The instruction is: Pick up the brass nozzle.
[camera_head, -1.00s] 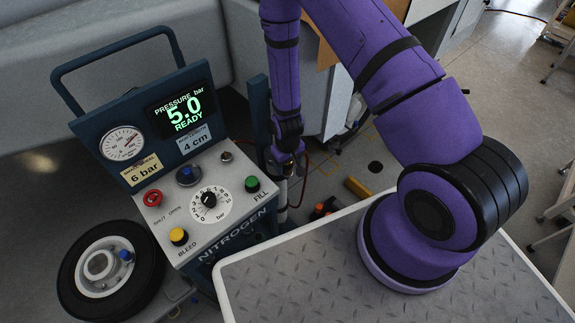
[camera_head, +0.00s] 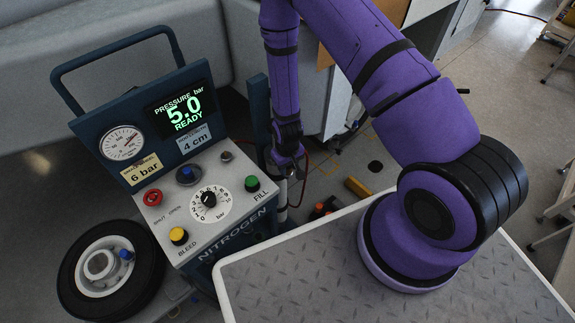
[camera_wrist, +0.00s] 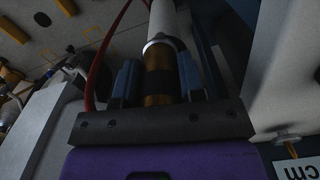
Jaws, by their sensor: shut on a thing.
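The brass nozzle (camera_wrist: 159,88) shows in the wrist view as a brass-coloured cylinder with a dark band. It stands between the two blue fingers of my gripper (camera_wrist: 158,72), which is shut on it. A pale cylinder (camera_wrist: 166,22) with a metal collar continues beyond the nozzle. In the head view my gripper (camera_head: 289,172) points down to the right of the nitrogen cart (camera_head: 215,205), and the nozzle is mostly hidden there.
The cart's display reads 5.0 bar, READY. A wheel (camera_head: 108,272) lies left of the cart. A red hose (camera_wrist: 97,65) runs just left of my gripper in the wrist view. A grey tread-plate surface (camera_head: 330,285) lies in front.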

